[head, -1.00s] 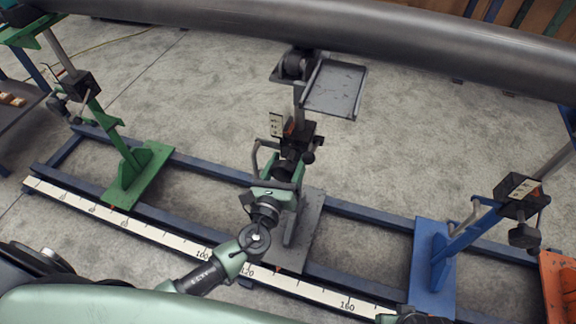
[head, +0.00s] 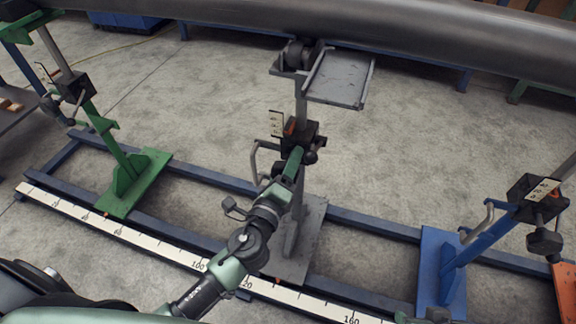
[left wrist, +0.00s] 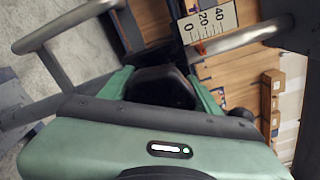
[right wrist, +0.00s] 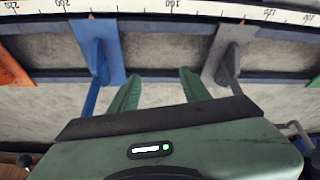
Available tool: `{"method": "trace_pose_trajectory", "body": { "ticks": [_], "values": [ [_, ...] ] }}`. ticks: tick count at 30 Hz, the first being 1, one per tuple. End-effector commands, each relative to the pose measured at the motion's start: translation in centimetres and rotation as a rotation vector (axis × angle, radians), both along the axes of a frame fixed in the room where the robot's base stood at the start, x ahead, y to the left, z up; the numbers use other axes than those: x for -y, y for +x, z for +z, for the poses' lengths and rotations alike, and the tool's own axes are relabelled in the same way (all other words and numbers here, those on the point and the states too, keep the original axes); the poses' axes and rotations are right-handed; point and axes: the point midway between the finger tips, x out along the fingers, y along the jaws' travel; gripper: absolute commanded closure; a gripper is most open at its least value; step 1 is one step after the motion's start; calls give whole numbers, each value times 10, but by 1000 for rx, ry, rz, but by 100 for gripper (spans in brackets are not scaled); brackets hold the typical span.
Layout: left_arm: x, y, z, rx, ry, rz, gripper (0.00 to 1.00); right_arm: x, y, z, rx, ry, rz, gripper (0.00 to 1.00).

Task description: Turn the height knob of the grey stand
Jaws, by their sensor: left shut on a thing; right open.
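The grey stand (head: 300,100) rises in the middle of the head view from a grey base plate (head: 308,225), under the big pipe. Its black clamp block (head: 303,136) carries a small scale plate. My left gripper (head: 294,160) reaches up to the block from below and hides the height knob in the head view. In the left wrist view the black knob (left wrist: 160,87) sits between my two green fingers, which are shut on it. My right gripper (right wrist: 160,85) is open and empty in the right wrist view, above the floor near the blue and grey stands.
The pipe (head: 400,35) crosses above. A grey handle (head: 256,162) juts beside my left gripper. A green stand (head: 125,165) is at left and a blue stand (head: 460,250) at right. A ruled strip (head: 150,238) runs along the blue rail frame.

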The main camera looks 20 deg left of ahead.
Motion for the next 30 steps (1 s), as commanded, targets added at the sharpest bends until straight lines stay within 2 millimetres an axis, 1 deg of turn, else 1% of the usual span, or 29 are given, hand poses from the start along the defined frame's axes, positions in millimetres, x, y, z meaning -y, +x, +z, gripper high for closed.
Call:
{"method": "trace_pose_trajectory", "body": {
  "ticks": [3,6,19,20,21,22,30],
  "values": [
    [-1,0,-1,-1,-29,1,78,-3,10,2,44,9,3,53],
    [-1,0,-1,-3,-42,2,78,-4,14,4,65,13,5,53],
    [-1,0,-1,-4,-48,2,78,-5,17,5,74,15,7,53],
    [-1,0,-1,-4,-48,2,30,-5,17,5,74,15,7,53],
    [-1,0,-1,-3,-48,2,19,-5,16,5,74,14,6,53],
    [-1,0,-1,-3,-48,2,16,-5,17,5,74,14,6,53],
    [0,0,-1,-3,-47,0,16,-5,17,5,74,15,5,53]
  ]
}}
